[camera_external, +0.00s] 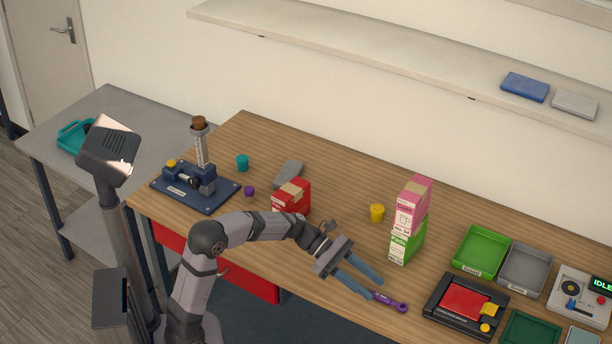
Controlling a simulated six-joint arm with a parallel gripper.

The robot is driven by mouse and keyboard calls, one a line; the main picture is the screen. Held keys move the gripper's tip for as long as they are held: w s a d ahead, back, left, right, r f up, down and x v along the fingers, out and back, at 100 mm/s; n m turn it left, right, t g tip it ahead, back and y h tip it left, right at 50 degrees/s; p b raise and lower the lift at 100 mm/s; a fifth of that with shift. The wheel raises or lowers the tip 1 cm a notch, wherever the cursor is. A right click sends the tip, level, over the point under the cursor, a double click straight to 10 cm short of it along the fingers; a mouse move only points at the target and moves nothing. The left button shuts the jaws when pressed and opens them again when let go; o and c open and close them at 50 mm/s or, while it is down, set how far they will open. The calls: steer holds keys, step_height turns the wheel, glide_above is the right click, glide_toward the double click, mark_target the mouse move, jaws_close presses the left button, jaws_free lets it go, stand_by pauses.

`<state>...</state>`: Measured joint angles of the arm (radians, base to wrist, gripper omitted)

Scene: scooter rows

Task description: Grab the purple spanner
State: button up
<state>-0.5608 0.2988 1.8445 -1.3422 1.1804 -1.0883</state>
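The purple spanner (391,302) lies near the front edge of the wooden table, its handle end with a hole pointing right. My gripper (376,289) has two blue fingers that stand apart, with a gap between them. The fingertips are just to the left of and above the spanner in the picture. The lower fingertip overlaps or comes very close to the spanner's left end. I cannot tell whether they touch or how high the fingers are above the table.
A green carton (406,244) with a pink carton (412,204) on top stands behind the gripper. A yellow cup (377,212) and a red box (291,196) are further left. A black device with a red plate (466,302) and a green tray (462,266) are to the right.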

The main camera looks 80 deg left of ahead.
mark_target(385, 296)
steer(key=x, duration=0.5)
steer(key=shift+a+f, duration=0.15)
steer(key=shift+a, duration=0.05)
jaws_close()
